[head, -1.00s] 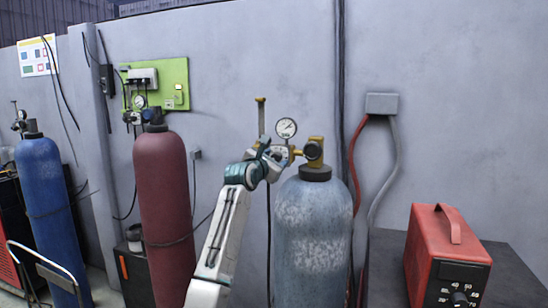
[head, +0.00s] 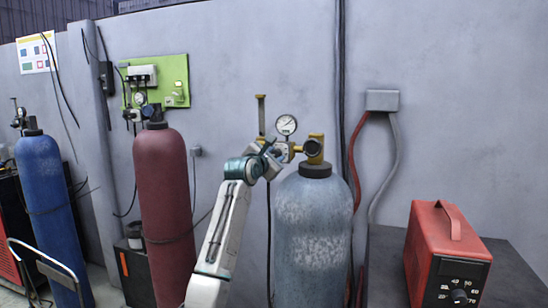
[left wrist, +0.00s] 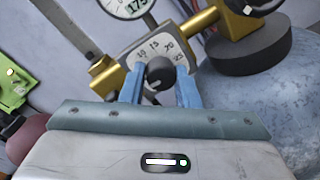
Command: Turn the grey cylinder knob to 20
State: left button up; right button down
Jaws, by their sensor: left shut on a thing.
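The grey cylinder (head: 313,235) stands upright right of centre in the head view, with a brass regulator and a round gauge (head: 286,125) on top. The regulator's dark round knob (left wrist: 160,74) sits on a pale dial plate (left wrist: 152,50) with printed numbers in the left wrist view. My left gripper (left wrist: 160,88) is shut on the knob, its blue fingers on either side of it. In the head view my left gripper (head: 276,153) hides the knob. I cannot tell which number the knob's mark points at. My right gripper is not in view.
A dark red cylinder (head: 163,215) and a blue cylinder (head: 45,190) stand to the left. A red box with a dial (head: 437,250) sits on a dark bench at the right. A green panel (head: 175,82) hangs on the grey wall close behind.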

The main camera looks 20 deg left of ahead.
pick_arm(q)
jog(key=m, duration=0.3)
jog(key=shift+m, duration=0.3)
jog(key=m, duration=0.3)
jog(key=shift+y+b, duration=0.4)
jog(key=m, duration=0.3)
jog(key=shift+d+m+g+b, duration=0.1)
jog(key=shift+m+g+b, duration=0.2)
jog(key=shift+m+b, duration=0.1)
jog(key=m, duration=0.3)
jog(key=shift+y+b, duration=0.3)
jog(key=m, duration=0.3)
jog(key=shift+f+m+y+b, duration=0.1)
jog(key=shift+m+y+b, duration=0.2)
jog(key=shift+b, duration=0.1)
jog(key=m+b, duration=0.1)
jog(key=m, duration=0.2)
jog(key=shift+d, duration=0.1)
jog(key=m+b, duration=0.1)
jog(key=m, duration=0.3)
jog(key=shift+f+y, duration=0.1)
jog(key=shift+y, duration=0.3)
jog(key=shift+d+m, duration=0.1)
jog(key=shift+m, duration=1.6)
jog(key=shift+f+b, duration=0.1)
jog(key=shift+b, duration=0.2)
